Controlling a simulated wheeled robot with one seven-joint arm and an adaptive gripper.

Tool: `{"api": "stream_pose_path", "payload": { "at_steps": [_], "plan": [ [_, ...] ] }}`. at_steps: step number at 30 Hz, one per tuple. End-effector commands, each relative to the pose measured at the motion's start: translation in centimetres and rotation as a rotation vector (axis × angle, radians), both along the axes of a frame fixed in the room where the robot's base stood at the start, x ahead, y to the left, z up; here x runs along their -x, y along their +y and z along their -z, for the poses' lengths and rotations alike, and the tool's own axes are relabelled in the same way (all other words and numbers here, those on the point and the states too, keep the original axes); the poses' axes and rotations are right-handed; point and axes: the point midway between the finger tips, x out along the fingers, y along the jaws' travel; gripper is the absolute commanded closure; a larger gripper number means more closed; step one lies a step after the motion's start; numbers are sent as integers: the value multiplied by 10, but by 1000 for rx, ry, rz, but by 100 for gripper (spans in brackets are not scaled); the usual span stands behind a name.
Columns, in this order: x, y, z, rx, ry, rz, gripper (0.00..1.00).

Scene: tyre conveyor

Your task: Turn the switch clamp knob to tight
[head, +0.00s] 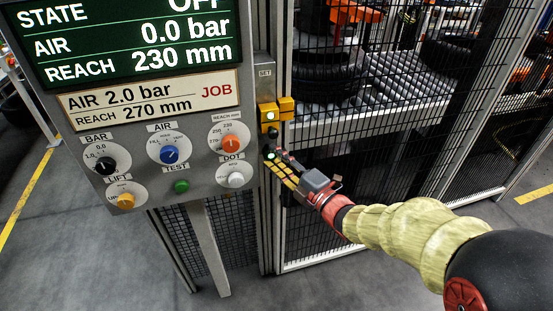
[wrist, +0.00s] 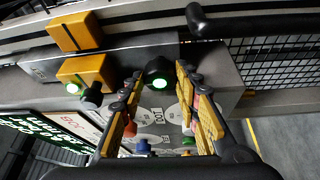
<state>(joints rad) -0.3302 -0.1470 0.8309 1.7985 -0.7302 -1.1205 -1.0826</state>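My gripper (head: 271,161) is at the post on the right of the control panel, below a yellow switch (head: 286,104). In the wrist view its yellow-padded fingers (wrist: 159,73) are apart, with a black round part (wrist: 158,66) showing a green light between or just beyond their tips. I cannot tell whether they touch it. A dark knob (head: 273,132) sits under the switch's green light; in the wrist view a black knob (wrist: 92,97) stands beside the yellow block (wrist: 85,69). No "tight" mark is readable, and I cannot tell which black part is the clamp knob.
The panel (head: 207,198) carries several knobs, including a blue AIR knob (head: 169,154) and an orange REACH knob (head: 230,142). Its screen (head: 130,35) reads AIR 0.0 bar, REACH 230 mm. Mesh fence (head: 400,90) stands behind, with tyres (head: 325,75) and rollers beyond.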

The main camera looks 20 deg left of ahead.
Motion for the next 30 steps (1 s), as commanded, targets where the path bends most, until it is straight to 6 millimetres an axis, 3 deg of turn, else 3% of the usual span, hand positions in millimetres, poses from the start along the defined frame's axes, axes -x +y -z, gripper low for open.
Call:
{"api": "stream_pose_path", "payload": {
  "at_steps": [4,15,30],
  "plan": [
    [0,0,1,1,2,0,60],
    [3,-5,1,1,1,1,60],
    [53,-80,7,0,1,4,60]
  ]
}}
